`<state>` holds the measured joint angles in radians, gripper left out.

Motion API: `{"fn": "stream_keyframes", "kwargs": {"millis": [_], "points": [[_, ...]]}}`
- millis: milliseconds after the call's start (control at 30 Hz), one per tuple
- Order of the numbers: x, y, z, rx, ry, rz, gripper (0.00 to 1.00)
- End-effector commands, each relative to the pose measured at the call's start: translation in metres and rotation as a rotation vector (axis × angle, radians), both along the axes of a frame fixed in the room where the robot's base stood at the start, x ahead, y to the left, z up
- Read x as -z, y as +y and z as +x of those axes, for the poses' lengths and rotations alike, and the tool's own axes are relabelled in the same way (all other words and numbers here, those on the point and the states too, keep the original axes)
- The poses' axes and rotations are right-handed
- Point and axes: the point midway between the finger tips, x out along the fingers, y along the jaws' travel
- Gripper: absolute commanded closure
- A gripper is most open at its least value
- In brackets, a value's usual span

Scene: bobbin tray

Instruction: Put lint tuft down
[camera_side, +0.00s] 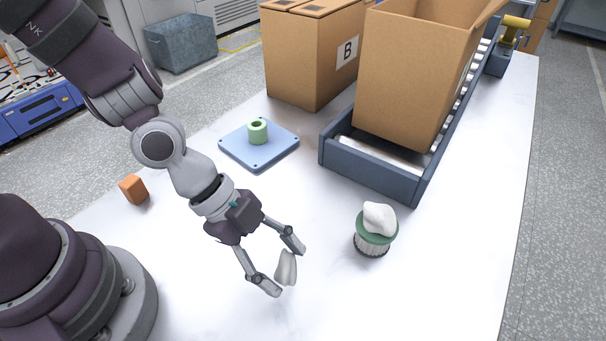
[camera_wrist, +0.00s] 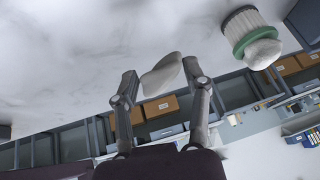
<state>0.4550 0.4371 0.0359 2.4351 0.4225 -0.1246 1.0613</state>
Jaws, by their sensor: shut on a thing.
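My gripper (camera_side: 284,267) is shut on a pale grey lint tuft (camera_side: 287,266), a small soft-looking upright piece between the two fingers. It is over the white table at the front; whether its lower end touches the table I cannot tell. In the wrist view the tuft (camera_wrist: 162,76) shows between the fingertips of my gripper (camera_wrist: 160,74). To the right, apart from the gripper, stands a round pleated filter with a green rim (camera_side: 364,231) and a white fluffy lump (camera_side: 380,217) on top; both also show at the upper right of the wrist view.
A blue plate (camera_side: 237,151) with a pale green bobbin (camera_side: 257,131) on it lies farther back. An orange-brown block (camera_side: 133,190) sits at the left. A conveyor (camera_side: 370,171) carries an open cardboard box (camera_side: 402,85); box B (camera_side: 300,60) stands beside it. Bare table surrounds the gripper.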

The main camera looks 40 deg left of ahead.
Motion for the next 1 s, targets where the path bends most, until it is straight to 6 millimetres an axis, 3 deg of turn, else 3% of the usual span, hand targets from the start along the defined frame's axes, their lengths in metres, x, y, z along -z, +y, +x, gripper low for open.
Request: {"fn": "stream_keyframes", "kwargs": {"millis": [100,300,733,1000], "points": [[-0.010,0.026,0.039,-0.186,-0.005,-0.001,0.62],[-0.019,0.061,0.072,-0.387,0.001,-0.003,0.62],[0.050,0.063,0.074,-0.400,0.006,-0.001,0.62],[0.057,0.063,0.074,-0.398,0.000,-0.002,0.62]]}}
